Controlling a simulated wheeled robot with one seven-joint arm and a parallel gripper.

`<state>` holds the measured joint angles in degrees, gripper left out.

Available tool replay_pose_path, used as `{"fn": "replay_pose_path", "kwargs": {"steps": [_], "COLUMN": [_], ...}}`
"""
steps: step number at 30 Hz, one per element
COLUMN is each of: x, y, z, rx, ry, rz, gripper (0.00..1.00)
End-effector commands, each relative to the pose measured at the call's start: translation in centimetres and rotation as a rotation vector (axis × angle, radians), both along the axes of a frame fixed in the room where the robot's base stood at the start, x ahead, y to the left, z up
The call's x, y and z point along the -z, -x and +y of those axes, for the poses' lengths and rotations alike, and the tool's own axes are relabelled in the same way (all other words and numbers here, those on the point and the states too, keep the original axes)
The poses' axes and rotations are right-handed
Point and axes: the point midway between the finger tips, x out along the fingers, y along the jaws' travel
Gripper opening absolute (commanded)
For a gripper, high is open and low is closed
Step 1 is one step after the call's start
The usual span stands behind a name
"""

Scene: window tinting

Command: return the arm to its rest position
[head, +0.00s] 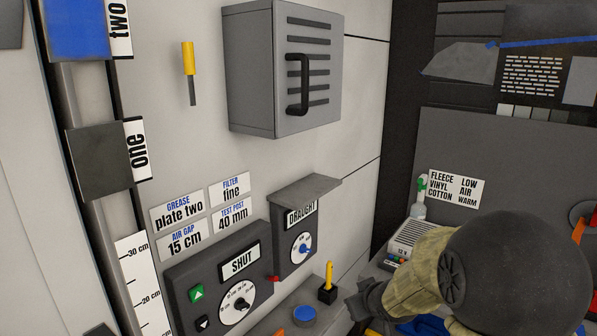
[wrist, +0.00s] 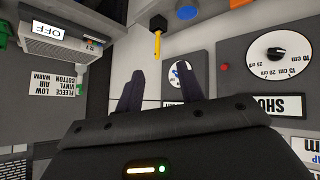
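My gripper (wrist: 161,72) shows in the wrist view with its two dark fingers apart and nothing between them. In the head view my gripper (head: 360,300) is at the lower middle, partly hidden by my own arm. It is just right of a yellow stick standing in a black holder (head: 327,293). The yellow stick (wrist: 157,46) also shows beyond the fingertips in the wrist view. I cannot tell the exact gap between them. My arm reaches in from the lower right.
A wall control box reading SHUT (head: 218,280) and a DRAUGHT box (head: 300,225) are left of my gripper. A grey cabinet (head: 290,70) hangs above. A bottle (head: 418,207) and a 12 V unit (head: 410,238) stand behind my arm. A blue round button (head: 305,314) is low.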

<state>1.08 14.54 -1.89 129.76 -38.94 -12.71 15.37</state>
Motion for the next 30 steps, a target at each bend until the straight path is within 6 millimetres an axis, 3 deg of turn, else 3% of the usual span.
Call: {"fn": "replay_pose_path", "kwargs": {"steps": [4,9,13,17,30], "x": [1.5,3.4,4.2,4.4,4.4], "y": [6.3,14.5,19.1,20.6,20.6], "z": [-1.4,-1.3,-0.6,-0.3,-0.3], "rx": [0.162,0.302,0.359,0.374,0.373], "ry": [0.001,-0.041,-0.083,-0.101,-0.101], "rz": [0.171,0.403,0.534,0.582,0.581], "gripper": [0.38,0.38,0.38,0.38,0.38]}}
